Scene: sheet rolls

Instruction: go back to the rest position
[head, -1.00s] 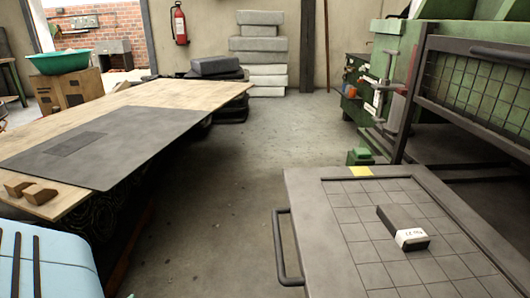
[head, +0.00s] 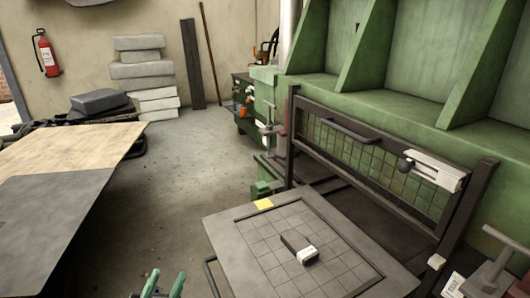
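My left gripper (head: 163,286) pokes up at the bottom edge of the head view, left of the gridded plate. Its two greenish fingers stand apart with nothing seen between them. The rest of it is cut off by the frame. My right gripper is not in view. A small dark block with a white label (head: 307,255) lies on the gridded grey plate (head: 236,222), away from the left gripper.
A wooden table (head: 92,146) with a dark sheet (head: 40,215) stands at the left. A green machine (head: 420,100) with a dark mesh frame (head: 480,200) fills the right. Grey floor (head: 190,165) is clear between them. Stacked blocks (head: 140,70) stand at the back wall.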

